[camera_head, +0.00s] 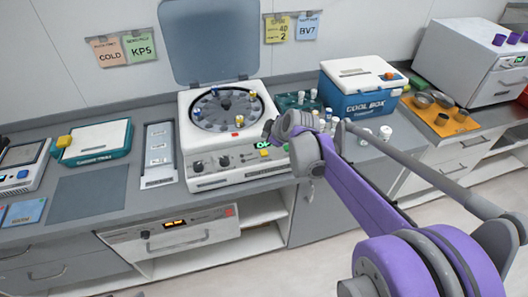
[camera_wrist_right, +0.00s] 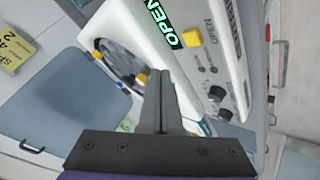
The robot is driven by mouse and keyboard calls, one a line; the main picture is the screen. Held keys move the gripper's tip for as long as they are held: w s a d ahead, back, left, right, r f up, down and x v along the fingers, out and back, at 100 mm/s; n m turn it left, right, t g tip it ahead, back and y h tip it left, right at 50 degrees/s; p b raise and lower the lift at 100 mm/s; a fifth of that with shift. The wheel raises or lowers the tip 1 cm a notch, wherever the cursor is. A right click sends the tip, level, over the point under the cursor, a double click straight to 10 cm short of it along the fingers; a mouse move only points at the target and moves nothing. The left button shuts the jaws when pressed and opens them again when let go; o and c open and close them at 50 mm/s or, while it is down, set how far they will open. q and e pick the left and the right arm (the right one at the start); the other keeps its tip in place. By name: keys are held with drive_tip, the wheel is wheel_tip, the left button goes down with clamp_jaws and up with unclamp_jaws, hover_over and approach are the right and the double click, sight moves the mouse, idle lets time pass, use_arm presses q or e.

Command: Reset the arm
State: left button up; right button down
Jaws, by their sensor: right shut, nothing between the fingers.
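My right arm reaches in from the lower right in the head view. Its gripper (camera_head: 270,132) is over the front right edge of the white centrifuge (camera_head: 205,179). In the right wrist view the two fingers (camera_wrist_right: 160,78) are pressed together with nothing between them. The centrifuge also shows behind them (camera_wrist_right: 215,62), with its green OPEN display. Its lid (camera_head: 210,42) stands up, and the round rotor (camera_head: 222,108) holds several small capped tubes. Whether the gripper touches the centrifuge cannot be told. My left gripper is not in view.
A tube rack (camera_head: 290,101) stands right of the centrifuge, partly behind my arm. Beyond it are a blue cool box (camera_head: 365,103) and an orange tray (camera_head: 425,119) with cups. A grey panel (camera_head: 159,150) and a teal-edged case (camera_head: 95,142) stand left. The grey mat (camera_head: 87,198) is bare.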

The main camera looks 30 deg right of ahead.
drive_tip(key=shift+w, duration=0.1)
drive_tip(key=s+a+f+m+g, duration=0.1)
drive_tip(key=s+a+f+m, duration=0.1)
drive_tip(key=s+a, duration=0.3)
drive_tip(key=s+a+f+m+g, duration=0.1)
drive_tip(key=s+a+f+m, duration=0.2)
drive_tip(key=s, duration=0.8)
drive_tip(key=s+a+f+m+g, duration=0.1)
drive_tip(key=s+a+f+m, duration=0.1)
drive_tip(key=s+a, duration=0.5)
drive_tip(key=shift+s+a+f+m, duration=0.15)
drive_tip(key=shift+s+f+m, duration=0.2)
drive_tip(key=shift+s+m, duration=0.55)
drive_tip(key=shift+s, duration=0.1)
idle(0.9)
